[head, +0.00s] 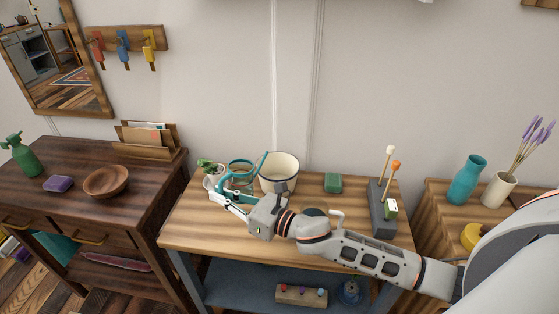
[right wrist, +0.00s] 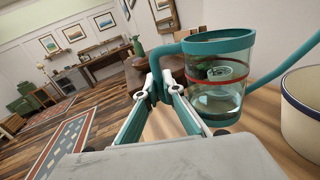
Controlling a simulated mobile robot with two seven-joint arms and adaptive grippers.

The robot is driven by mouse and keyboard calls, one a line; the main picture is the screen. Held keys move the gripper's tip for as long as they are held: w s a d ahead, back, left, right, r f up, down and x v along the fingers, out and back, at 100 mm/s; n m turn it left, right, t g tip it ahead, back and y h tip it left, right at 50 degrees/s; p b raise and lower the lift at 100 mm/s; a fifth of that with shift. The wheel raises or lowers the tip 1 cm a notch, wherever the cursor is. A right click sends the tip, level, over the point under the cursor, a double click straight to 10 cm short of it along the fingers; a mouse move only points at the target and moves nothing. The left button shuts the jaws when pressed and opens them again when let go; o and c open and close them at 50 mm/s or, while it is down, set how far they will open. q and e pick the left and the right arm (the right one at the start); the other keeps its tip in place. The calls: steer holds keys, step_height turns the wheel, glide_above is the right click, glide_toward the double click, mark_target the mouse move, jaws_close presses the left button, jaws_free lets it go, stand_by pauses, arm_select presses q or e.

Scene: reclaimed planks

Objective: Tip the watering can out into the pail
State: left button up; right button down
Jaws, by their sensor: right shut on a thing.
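The watering can (head: 241,167) is a clear vessel with a teal rim, handle and spout. In the right wrist view it (right wrist: 216,72) looks upright, with a red band and some liquid inside. My right gripper (head: 226,194) is shut on its teal handle, as the right wrist view (right wrist: 158,80) shows. The spout (right wrist: 288,70) points right, towards the pail (head: 280,174), a cream vessel with a dark rim. The pail (right wrist: 306,112) stands right beside the can. I cannot tell whether the can's base touches the table. My left gripper is not in view.
A potted plant (head: 211,175) stands left of the can. A green block (head: 333,182) lies right of the pail on the wooden table (head: 185,230). A grey holder with sticks (head: 382,212) stands at the table's right. My right arm crosses the table's front right.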

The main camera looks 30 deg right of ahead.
mark_target(220, 180)
steer(key=shift+m, duration=0.5)
steer(key=r, duration=0.1)
steer(key=r+p, duration=0.1)
steer(key=r, duration=0.2)
steer(key=shift+d+r+p, duration=0.25)
steer(key=shift+r+p, duration=0.05)
steer(key=shift+p, duration=0.05)
steer(key=shift+w+d+f+m+b, duration=0.15)
steer(key=shift+d+f+m+b, duration=0.05)
steer(key=shift+f+m+b, duration=0.2)
steer(key=d+r+m, duration=0.1)
steer(key=w+m, duration=0.1)
steer(key=d+r+p, duration=0.1)
steer(key=shift+w+d+r+m+t, duration=0.25)
steer(key=shift+d+r+m+t, duration=0.05)
steer(key=shift+r+m+t, duration=0.1)
steer(key=shift+d+r+m, duration=0.2)
steer(key=shift+m, duration=0.1)
steer(key=shift+w+d+r, duration=0.1)
steer(key=shift+w+d, duration=0.15)
steer(key=shift+d, duration=0.1)
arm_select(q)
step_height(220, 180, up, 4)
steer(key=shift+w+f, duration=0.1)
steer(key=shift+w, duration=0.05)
arm_select(e)
steer(key=shift+w+d+r+m, duration=0.25)
steer(key=shift+d+r+m, duration=0.15)
steer(key=shift+d+m, duration=0.3)
steer(key=shift+a, duration=0.2)
